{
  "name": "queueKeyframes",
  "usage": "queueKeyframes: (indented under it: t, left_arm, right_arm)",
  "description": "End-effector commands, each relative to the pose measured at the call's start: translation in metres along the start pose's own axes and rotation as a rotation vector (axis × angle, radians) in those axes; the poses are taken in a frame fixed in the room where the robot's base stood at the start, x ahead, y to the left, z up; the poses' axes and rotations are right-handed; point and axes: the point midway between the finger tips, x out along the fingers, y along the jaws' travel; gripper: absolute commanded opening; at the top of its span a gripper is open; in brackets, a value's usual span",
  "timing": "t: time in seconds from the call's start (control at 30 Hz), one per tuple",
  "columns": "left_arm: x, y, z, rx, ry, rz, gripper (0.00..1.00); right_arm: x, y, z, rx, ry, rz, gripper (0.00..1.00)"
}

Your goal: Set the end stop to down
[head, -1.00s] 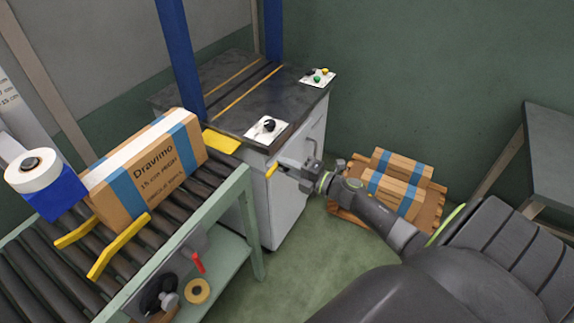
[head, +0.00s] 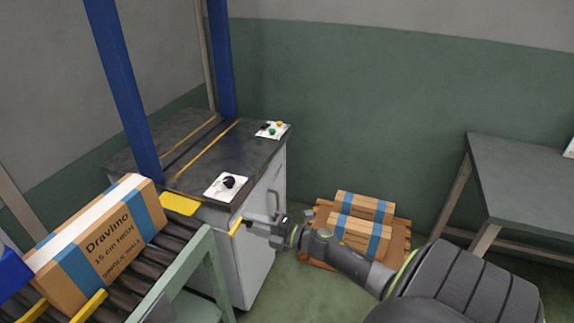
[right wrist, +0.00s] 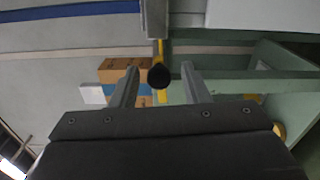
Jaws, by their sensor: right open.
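The end stop shows as a yellow plate (head: 180,204) at the far end of the roller conveyor, against the dark-topped cabinet. A short yellow lever (head: 236,227) sticks out at the cabinet's near corner. In the right wrist view, a round black knob (right wrist: 159,77) faces the camera, with a yellow bar (right wrist: 162,50) behind it. My right gripper (head: 250,222) is open, with its fingers on either side of the knob in the wrist view. I cannot tell whether they touch it. My left gripper is out of view.
A carton (head: 98,245) with a blue band lies on the rollers before the yellow plate. The cabinet top (head: 190,150) carries two small control panels. Several cartons on a pallet (head: 318,258) stand on the floor behind my right arm. A grey table (head: 520,170) stands at right.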

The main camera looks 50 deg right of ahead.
Motion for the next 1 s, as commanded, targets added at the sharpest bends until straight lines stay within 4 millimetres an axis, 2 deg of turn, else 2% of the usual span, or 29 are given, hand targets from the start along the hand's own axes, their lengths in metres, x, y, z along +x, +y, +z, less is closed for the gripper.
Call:
queueKeyframes:
  t: [0.37,0.6,0.8,1.0]
  left_arm:
    - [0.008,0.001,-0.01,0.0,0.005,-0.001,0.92]
    - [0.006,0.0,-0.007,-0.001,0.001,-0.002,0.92]
    - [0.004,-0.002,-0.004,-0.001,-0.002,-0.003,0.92]
    - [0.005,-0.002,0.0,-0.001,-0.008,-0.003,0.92]
  right_arm:
    - [-0.078,-0.003,-0.001,0.001,0.002,-0.006,0.42]
    - [-0.123,-0.001,0.0,0.003,0.001,-0.006,0.42]
    - [-0.15,-0.001,-0.001,0.002,0.001,-0.004,0.42]
    - [-0.159,-0.001,0.0,0.002,0.0,-0.001,0.42]
